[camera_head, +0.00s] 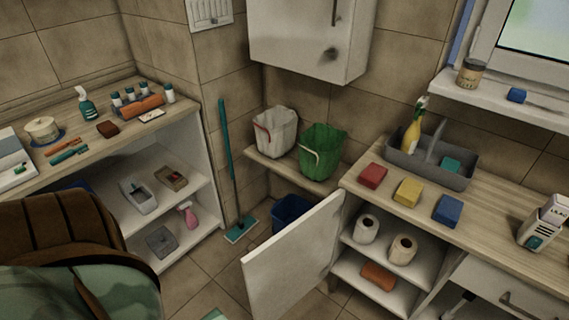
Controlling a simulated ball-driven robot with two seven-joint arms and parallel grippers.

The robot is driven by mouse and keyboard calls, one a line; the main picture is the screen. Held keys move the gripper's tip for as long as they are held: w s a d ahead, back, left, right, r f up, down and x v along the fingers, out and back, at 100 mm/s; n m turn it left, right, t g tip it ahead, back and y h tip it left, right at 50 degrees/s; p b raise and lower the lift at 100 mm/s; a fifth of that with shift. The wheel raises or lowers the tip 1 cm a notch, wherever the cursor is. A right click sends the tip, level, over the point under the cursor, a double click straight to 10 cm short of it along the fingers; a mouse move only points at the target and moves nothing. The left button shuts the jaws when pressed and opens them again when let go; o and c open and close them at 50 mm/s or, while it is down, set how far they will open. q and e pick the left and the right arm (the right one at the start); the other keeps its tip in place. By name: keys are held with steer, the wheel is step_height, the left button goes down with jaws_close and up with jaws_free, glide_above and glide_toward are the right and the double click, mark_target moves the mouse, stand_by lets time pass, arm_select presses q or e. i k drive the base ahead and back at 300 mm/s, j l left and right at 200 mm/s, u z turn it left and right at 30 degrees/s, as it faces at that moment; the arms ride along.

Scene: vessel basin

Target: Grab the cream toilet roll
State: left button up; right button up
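Two toilet rolls stand upright on the upper shelf of the open cabinet at the lower right. The right one (402,250) looks cream, with a brown core. The left one (366,229) looks paler and whiter. They stand side by side with a small gap. The cabinet door (291,265) is swung open to the left of the shelf. Neither of my grippers is in view, so no gripper is seen at either roll.
An orange-brown block (378,276) lies on the shelf below. Red, yellow and blue sponges and a grey caddy (405,165) stand on the counter (480,225) above. A blue bin (291,215) stands behind the door. A brown and camouflage item (75,245) fills the lower left.

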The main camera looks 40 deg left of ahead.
mark_target(404, 248)
steer(key=k+j+z, duration=0.15)
steer(key=j, duration=0.3)
steer(key=k+j+z, duration=0.15)
steer(key=j, duration=0.25)
steer(key=k+j+z, duration=0.15)
steer(key=k+j, duration=0.2)
steer(key=i+j+z, duration=0.2)
steer(key=j, duration=0.65)
steer(key=j+z, duration=0.2)
steer(key=j, duration=0.65)
steer(key=k+j, duration=0.25)
steer(key=k, duration=0.05)
